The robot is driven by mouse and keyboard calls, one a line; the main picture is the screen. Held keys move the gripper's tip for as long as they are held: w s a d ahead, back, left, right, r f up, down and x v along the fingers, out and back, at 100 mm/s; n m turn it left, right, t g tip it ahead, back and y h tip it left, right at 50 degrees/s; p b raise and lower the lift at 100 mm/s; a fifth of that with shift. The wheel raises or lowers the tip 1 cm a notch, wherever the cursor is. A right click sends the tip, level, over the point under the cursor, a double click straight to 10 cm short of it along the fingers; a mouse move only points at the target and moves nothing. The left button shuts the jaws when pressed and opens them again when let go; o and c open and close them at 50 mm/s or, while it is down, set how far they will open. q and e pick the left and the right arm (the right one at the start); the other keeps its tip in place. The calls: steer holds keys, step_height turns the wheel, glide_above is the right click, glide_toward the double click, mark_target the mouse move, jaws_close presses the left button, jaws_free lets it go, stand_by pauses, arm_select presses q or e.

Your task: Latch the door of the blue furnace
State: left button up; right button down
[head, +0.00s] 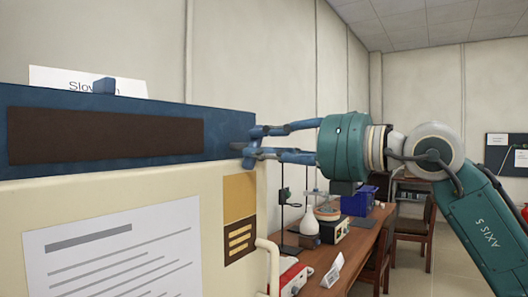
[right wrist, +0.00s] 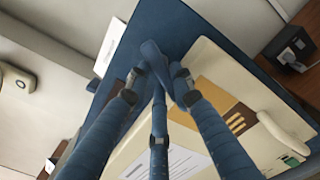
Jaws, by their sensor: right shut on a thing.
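The blue furnace (head: 225,125) fills the left of the head view, with a dark brown panel on its blue upper part. Below is its cream front (head: 120,195) with a printed sheet and a pale bar handle (head: 268,258). My right gripper (head: 252,146) reaches in from the right at the furnace's upper right corner. In the right wrist view its blue fingers (right wrist: 160,82) close together around a small blue piece (right wrist: 154,52), seemingly the latch. Fingers and piece share a colour, so the exact contact is unclear. My left gripper is out of view.
A white name card (head: 65,80) stands on the furnace top. Behind, a wooden bench (head: 345,245) holds lab items, a blue crate (head: 358,202) and a folded card (head: 332,270). Chairs (head: 415,220) stand beyond; the wall is behind the furnace.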

steer(key=n, duration=0.3)
steer(key=n+b, duration=0.1)
steer(key=n, duration=0.1)
steer(key=shift+f+n, duration=0.3)
steer(key=shift+a, duration=0.1)
stand_by(0.3)
steer(key=c, duration=1.5)
jaws_free()
steer(key=shift+r, duration=0.1)
steer(key=v, duration=1.2)
